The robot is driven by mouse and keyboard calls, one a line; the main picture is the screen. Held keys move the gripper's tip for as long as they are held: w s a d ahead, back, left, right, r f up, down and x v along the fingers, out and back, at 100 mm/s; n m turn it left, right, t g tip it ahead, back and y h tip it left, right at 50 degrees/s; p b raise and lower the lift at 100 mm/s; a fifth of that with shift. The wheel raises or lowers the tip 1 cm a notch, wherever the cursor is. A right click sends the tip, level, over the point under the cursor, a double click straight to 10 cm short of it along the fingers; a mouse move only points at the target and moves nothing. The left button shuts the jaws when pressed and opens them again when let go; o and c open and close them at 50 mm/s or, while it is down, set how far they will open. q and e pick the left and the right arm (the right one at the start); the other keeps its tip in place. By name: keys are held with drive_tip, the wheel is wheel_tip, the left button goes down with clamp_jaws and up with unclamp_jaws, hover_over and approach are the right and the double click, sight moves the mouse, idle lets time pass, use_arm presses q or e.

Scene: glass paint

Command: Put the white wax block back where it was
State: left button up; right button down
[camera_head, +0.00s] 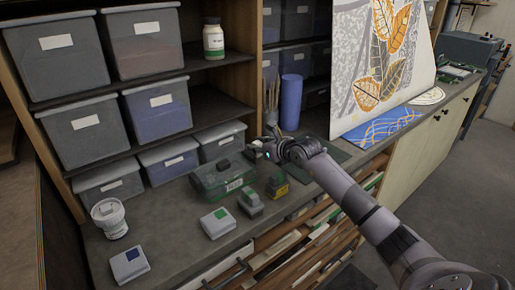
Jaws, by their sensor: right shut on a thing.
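My right gripper (268,150) is above the back of the counter, at the end of the arm that comes in from the lower right. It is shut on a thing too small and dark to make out. A pale block with a green square (214,224) and a pale block with a blue square (126,267) lie on the counter to the left. I cannot tell whether either is the white wax block. A grey block with a green patch (250,207) and a yellow-labelled block (279,190) lie nearer the gripper. My left gripper is not in view.
A green see-through box (210,184) stands behind the blocks. A white tub (111,222) stands at the left and a blue cylinder (290,103) at the back. Lidded bins (157,108) fill the shelves. A leaf-pattern panel (365,55) stands at the right. Bare counter (165,225) shows between tub and blocks.

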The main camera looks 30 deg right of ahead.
drive_tip(key=shift+f, duration=0.75)
drive_tip(key=shift+f, duration=0.2)
drive_tip(key=c, duration=1.4)
unclamp_jaws()
drive_tip(key=shift+r, duration=0.1)
